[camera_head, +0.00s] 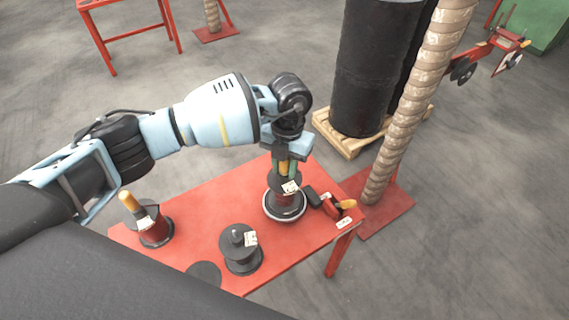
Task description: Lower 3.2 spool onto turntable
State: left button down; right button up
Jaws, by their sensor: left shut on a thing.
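My left gripper (287,165) points down over the right part of the red table, shut on the spool (287,179) at its top, where a bit of orange shows between the fingers. The spool has dark flanges, a reddish-brown winding and a white tag whose text is too small to read. It is upright over the turntable (272,213), a round dark plate with a pale rim. I cannot tell whether the spool's lower flange touches the turntable. My right gripper is not in view.
On the red table (206,215) stand a spool with an orange handle (156,229), a dark spool (241,251), a flat black disc (204,274) and a red tool with an orange grip (340,206). Behind are a rope-wound post (408,120) and a black cylinder on a pallet (368,80).

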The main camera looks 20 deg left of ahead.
pick_arm(q)
jog(key=c, duration=1)
grip_release()
jog(key=shift+c, duration=0.2)
jog(key=shift+w+r, duration=0.15)
jog(key=shift+r, duration=1.15)
jog(key=shift+w+r, duration=0.2)
jog(key=shift+r, duration=1.15)
jog(key=shift+w+r, duration=0.15)
jog(key=shift+r, duration=1.15)
